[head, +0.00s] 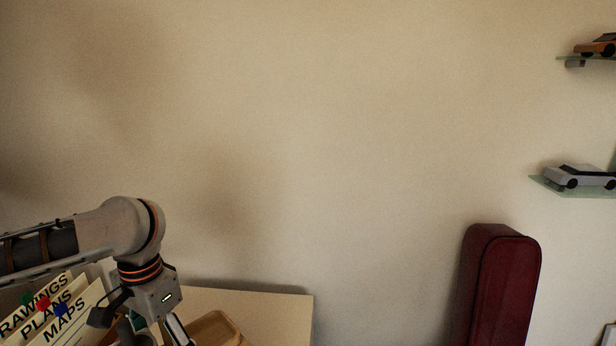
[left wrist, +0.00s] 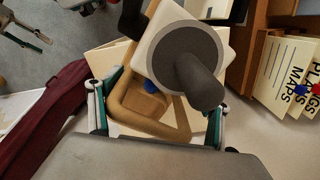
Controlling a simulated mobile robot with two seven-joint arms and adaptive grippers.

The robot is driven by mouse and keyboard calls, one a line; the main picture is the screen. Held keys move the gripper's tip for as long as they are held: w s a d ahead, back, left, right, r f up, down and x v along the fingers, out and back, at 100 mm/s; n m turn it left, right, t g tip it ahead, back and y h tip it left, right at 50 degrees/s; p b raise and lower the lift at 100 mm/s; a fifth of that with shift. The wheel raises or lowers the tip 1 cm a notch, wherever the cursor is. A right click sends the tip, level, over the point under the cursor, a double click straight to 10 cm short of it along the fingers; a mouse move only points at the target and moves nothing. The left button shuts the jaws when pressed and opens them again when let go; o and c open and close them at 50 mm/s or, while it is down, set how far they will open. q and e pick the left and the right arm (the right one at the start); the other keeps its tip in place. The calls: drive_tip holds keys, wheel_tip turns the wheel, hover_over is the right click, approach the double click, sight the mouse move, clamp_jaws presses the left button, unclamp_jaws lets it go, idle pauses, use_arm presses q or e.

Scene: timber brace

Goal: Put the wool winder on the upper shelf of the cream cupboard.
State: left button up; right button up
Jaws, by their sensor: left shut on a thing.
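The wool winder seems to be the item in the left wrist view with a tan wooden frame (left wrist: 183,125), a pale square plate and a dark grey cylinder (left wrist: 190,62). My left gripper (left wrist: 156,118) is shut on it, with a finger at either side of the frame. In the head view my left gripper (head: 165,335) points down at the bottom edge, and a tan wooden piece (head: 214,327) shows beside it. A cream top (head: 275,305), probably the cream cupboard's, lies behind it; its shelves are hidden.
Files (head: 55,315) labelled DRAWINGS, PLANS and MAPS stand at the lower left, close to my left arm. A dark red case (head: 505,285) stands right of the cream top. Glass shelves with model cars (head: 580,177) hang at the right. The wall between is bare.

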use_arm(q)
drive_tip(key=n, duration=0.1)
drive_tip(key=s+d+f+n, duration=0.1)
drive_tip(key=n, duration=0.1)
drive_tip(key=f+n, duration=0.1)
drive_tip(key=n, duration=0.1)
drive_tip(key=shift+s+d, duration=0.15)
drive_tip(key=shift+d, duration=0.2)
drive_tip(key=shift+r, duration=0.15)
idle(0.5)
